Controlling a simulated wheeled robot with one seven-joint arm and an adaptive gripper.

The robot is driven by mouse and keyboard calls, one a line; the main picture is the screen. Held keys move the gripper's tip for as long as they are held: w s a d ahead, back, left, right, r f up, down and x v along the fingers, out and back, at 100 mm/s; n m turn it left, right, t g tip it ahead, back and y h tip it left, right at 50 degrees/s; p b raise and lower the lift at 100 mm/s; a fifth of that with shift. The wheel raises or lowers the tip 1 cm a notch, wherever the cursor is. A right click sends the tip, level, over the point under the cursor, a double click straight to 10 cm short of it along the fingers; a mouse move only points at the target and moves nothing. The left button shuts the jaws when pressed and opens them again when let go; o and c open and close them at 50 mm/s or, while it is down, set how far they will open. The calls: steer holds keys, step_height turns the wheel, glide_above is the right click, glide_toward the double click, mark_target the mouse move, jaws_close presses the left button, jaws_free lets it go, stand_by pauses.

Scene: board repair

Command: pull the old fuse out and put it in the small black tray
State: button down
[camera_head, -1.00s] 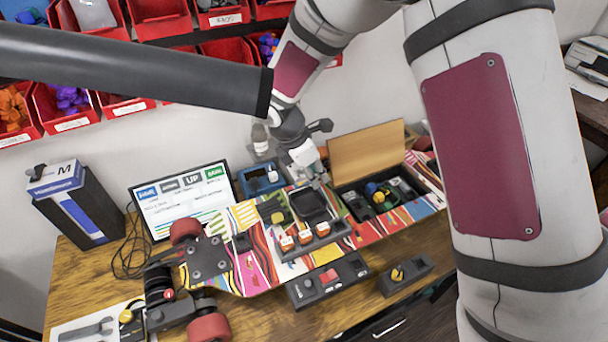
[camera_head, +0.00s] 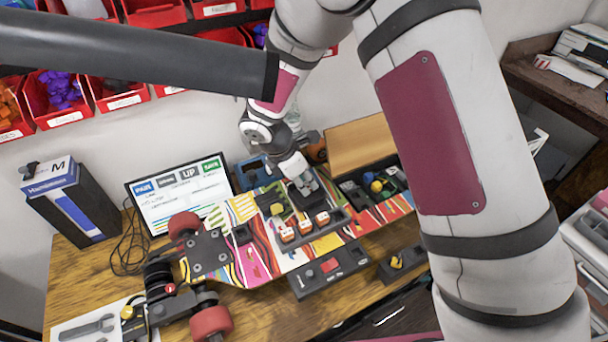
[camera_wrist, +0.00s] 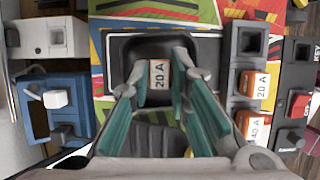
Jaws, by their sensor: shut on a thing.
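My gripper (camera_wrist: 162,75) is shut on a fuse (camera_wrist: 159,82) with a pale "20 A" label. In the wrist view the fuse is between the fingertips, within the outline of the small black tray (camera_wrist: 119,48). I cannot tell whether it touches the tray floor. In the head view my gripper (camera_head: 302,186) is over the tray, which it partly hides, and the held fuse cannot be made out. A black fuse rack (camera_head: 316,232) in front of the tray holds three orange-and-white fuses. The wrist view shows an empty square socket (camera_wrist: 250,41) at one end of it.
A black module with a red switch (camera_head: 330,265) lies in front of the rack. A blue device (camera_head: 252,175) and a screen (camera_head: 182,195) stand behind to the left.

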steer(key=shift+f, duration=0.3)
steer(key=c, duration=1.4)
jaws_free()
steer(key=shift+r, duration=0.1)
